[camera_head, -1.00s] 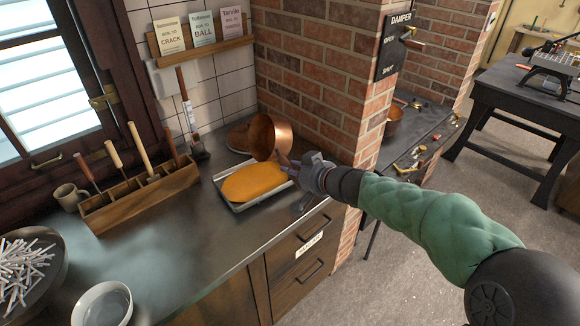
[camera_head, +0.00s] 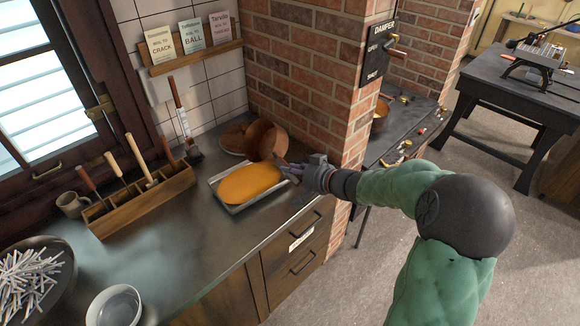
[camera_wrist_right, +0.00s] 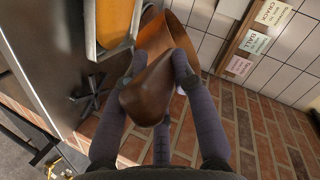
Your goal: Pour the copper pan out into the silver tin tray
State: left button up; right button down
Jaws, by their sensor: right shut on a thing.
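The copper pan (camera_head: 267,140) is tipped on its side above the back right of the silver tin tray, its mouth turned left toward the tray. The silver tin tray (camera_head: 228,207) lies on the counter, and an orange mass (camera_head: 250,183) spreads over most of it. My right gripper (camera_head: 284,168) is shut on the copper pan. The right wrist view shows its fingers (camera_wrist_right: 152,85) around a brown part of the pan (camera_wrist_right: 146,92), with the tray's edge (camera_wrist_right: 92,40) and orange mass at upper left. The pan's inside is mostly hidden. My left gripper is not in view.
A brick pillar (camera_head: 305,75) stands close behind and right of the pan. A wooden tool holder (camera_head: 140,205), a mug (camera_head: 71,203), a white bowl (camera_head: 115,306) and a bowl of sticks (camera_head: 32,280) stand left. The counter's middle is clear.

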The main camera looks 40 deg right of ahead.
jog(key=shift+d+r+m+p, duration=0.2)
jog(key=shift+d+m+p, duration=0.15)
jog(key=shift+p, duration=0.15)
jog(key=m+t+y, duration=0.1)
jog(key=m, duration=0.1)
jog(key=d+r+m+t+y+b, duration=0.1)
jog(key=m, duration=0.1)
jog(key=d+m+y, duration=0.1)
jog(key=m, duration=0.1)
jog(key=shift+s+d+r+t+y+b, duration=0.2)
jog(key=shift+t+y+b, duration=0.1)
jog(key=shift+t, duration=0.1)
